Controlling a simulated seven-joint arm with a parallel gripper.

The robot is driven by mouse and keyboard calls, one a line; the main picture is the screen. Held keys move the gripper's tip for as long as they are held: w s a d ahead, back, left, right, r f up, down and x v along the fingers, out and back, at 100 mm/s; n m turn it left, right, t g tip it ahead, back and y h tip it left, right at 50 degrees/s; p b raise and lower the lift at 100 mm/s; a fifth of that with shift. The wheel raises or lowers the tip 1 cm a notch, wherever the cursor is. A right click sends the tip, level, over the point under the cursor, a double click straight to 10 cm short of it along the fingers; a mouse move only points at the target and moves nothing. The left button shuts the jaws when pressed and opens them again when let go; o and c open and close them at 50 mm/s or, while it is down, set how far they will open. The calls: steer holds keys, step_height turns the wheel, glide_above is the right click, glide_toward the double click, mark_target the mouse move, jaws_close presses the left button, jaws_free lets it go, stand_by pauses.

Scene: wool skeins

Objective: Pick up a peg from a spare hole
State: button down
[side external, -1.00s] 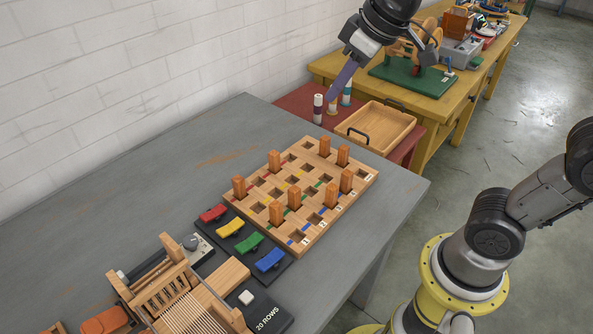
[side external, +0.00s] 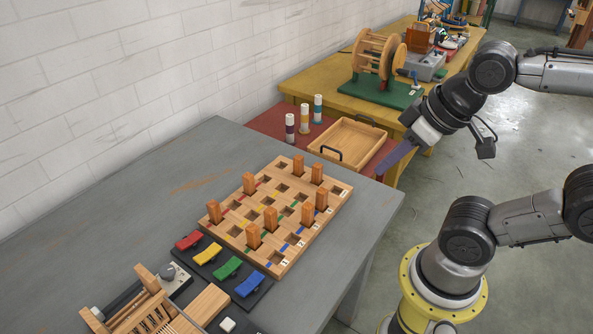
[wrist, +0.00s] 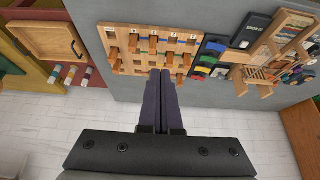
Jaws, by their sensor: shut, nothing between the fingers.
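The wooden peg board (side external: 283,262) lies on the grey table, with several upright orange-brown pegs standing in its square holes, among them one at the left corner (side external: 214,211) and one near the far edge (side external: 298,166). Other holes are empty. The board also shows in the wrist view (wrist: 112,66), beyond the fingertips. My gripper (side external: 381,176) is in the air to the right of the board, past the table's far right corner, with its long purple fingers pointing down and left. In the wrist view the fingers (wrist: 160,72) are together, with nothing between them.
Red, yellow, green and blue pedals (side external: 229,267) sit in front of the board. A wooden loom (side external: 150,312) stands nearer. An open wooden tray (side external: 349,143) and several striped spools (side external: 304,118) stand on the red shelf behind. The grey table left of the board is clear.

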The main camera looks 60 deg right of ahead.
stand_by(0.3)
steer(key=c, duration=0.6)
jaws_free()
steer(key=shift+o, duration=0.2)
